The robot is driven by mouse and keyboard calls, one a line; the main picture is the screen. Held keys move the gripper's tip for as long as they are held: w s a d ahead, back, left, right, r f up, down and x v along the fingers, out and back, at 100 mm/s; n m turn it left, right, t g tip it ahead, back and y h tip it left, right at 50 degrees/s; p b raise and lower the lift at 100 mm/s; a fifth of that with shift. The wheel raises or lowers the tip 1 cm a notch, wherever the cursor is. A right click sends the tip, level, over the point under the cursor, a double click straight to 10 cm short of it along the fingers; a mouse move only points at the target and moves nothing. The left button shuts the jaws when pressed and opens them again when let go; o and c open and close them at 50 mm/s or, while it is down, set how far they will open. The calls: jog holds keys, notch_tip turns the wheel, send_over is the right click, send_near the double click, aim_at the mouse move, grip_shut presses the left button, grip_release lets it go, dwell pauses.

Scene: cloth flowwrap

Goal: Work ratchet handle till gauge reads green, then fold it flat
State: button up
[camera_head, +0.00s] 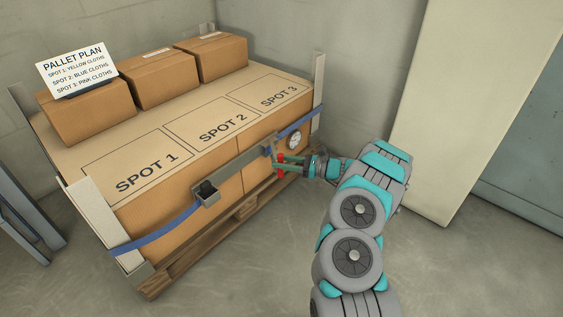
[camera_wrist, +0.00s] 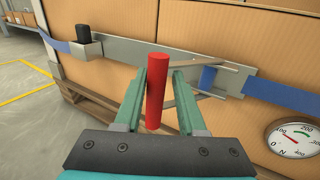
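The ratchet's red handle grip (camera_head: 281,166) stands upright in front of the pallet load. In the wrist view the red grip (camera_wrist: 156,95) is between the two green fingers of my gripper (camera_wrist: 163,75). The grey ratchet bar (camera_wrist: 135,52) lies along the cartons, with a thin lever arm (camera_wrist: 210,72) behind the fingers.
A blue strap (camera_head: 158,240) runs along the load between grey corner posts (camera_head: 318,90). A black knob (camera_wrist: 84,34) sits on the bar's far end. Three cartons and a sign (camera_head: 75,68) stand on top. A pale panel (camera_head: 435,110) stands at right; the floor in front is clear.

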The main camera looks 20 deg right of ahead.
jog(key=v, duration=0.7)
jog(key=shift+s+d, duration=0.2)
jog(key=shift+d, duration=0.15)
